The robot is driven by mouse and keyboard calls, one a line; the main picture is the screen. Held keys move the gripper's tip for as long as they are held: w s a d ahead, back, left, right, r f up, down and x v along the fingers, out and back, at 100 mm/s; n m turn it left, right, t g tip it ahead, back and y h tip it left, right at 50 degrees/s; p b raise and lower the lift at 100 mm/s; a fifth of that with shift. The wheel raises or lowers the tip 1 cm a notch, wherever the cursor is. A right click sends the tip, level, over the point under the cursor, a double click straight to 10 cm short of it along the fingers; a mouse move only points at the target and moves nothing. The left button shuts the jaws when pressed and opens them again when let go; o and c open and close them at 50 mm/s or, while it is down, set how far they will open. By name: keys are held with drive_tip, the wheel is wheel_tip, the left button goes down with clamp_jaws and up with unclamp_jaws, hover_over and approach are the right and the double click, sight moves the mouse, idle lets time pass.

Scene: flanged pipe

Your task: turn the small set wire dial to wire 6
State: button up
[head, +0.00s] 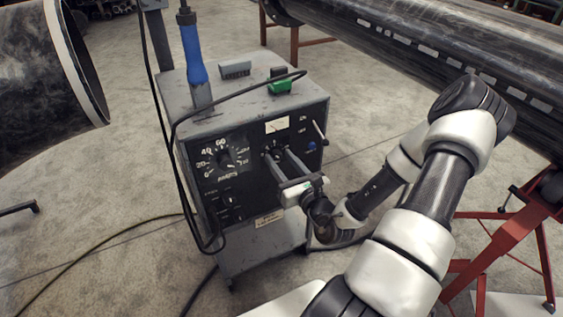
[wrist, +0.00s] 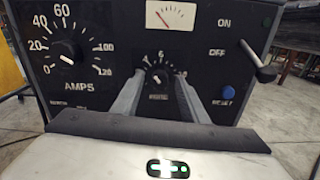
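The small set wire dial (wrist: 158,76) is a dark knob with a short white scale, on the black front panel of the grey welding machine (head: 258,257). In the wrist view it sits in the middle, below the red-marked meter. Its pointer and numbers are too small to read surely. My gripper (wrist: 160,80) points straight at the panel, its two grey fingers spread, one on each side of the dial. I see a gap between each finger and the knob; the tips' depth against the panel is unclear. In the head view my gripper (head: 281,153) largely hides the dial.
The large AMPS dial (wrist: 66,55) is left of the small one. A switch lever (wrist: 258,62) juts out at right, above the blue reset button (wrist: 228,93). A black cable (head: 172,150) hangs over the machine's left front. A pipe (head: 440,55) lies behind my arm.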

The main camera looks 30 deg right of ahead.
drive_tip(key=shift+w, duration=0.1)
clamp_jaws()
drive_tip(key=shift+r+p, duration=0.15)
drive_tip(key=shift+p, duration=0.35)
drive_tip(key=shift+r+m+p, duration=0.1)
drive_tip(key=shift+m+p, duration=0.7)
drive_tip(key=shift+p, duration=0.05)
drive_tip(key=m+p, duration=0.2)
drive_tip(key=p, duration=0.1)
drive_tip(key=shift+f+m+p, duration=0.15)
drive_tip(key=shift+m+p, duration=0.75)
drive_tip(key=shift+m, duration=0.15)
drive_tip(key=shift+f+m+p, duration=0.1)
drive_tip(key=shift+m+p, duration=0.75)
drive_tip(key=shift+m, duration=0.2)
